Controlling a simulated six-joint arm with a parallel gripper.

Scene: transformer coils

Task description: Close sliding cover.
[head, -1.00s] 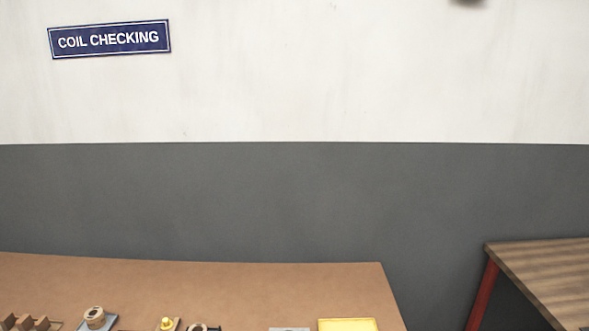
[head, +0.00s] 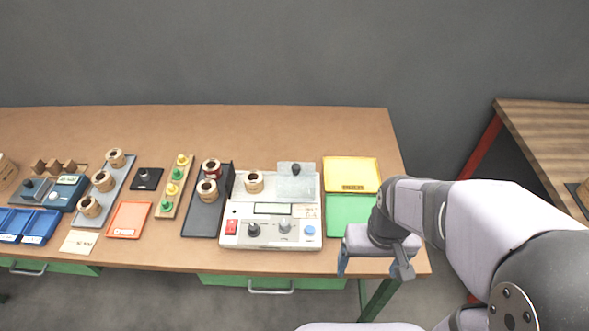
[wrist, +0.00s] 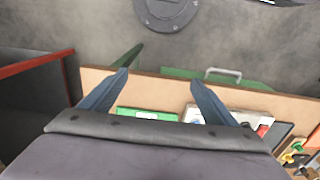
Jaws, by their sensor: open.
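The sliding cover (head: 296,183) is a grey, see-through plate with a dark knob (head: 296,169). It lies at the right of the top of the white tester (head: 270,236). A coil (head: 254,182) stands on the tester to the left of the cover, uncovered. My gripper (head: 372,268) is in the head view at the front right edge of the bench, right of the tester and apart from it. In the wrist view my gripper (wrist: 157,82) shows two blue fingers spread wide with nothing between them. The cover is not clearly seen in the wrist view.
A yellow tray (head: 352,174) and a green tray (head: 350,208) lie between the tester and my arm. A dark tray (head: 203,222) with coils stands left of the tester. The tester's front has a red switch (head: 231,227), knobs and a blue button (head: 309,230).

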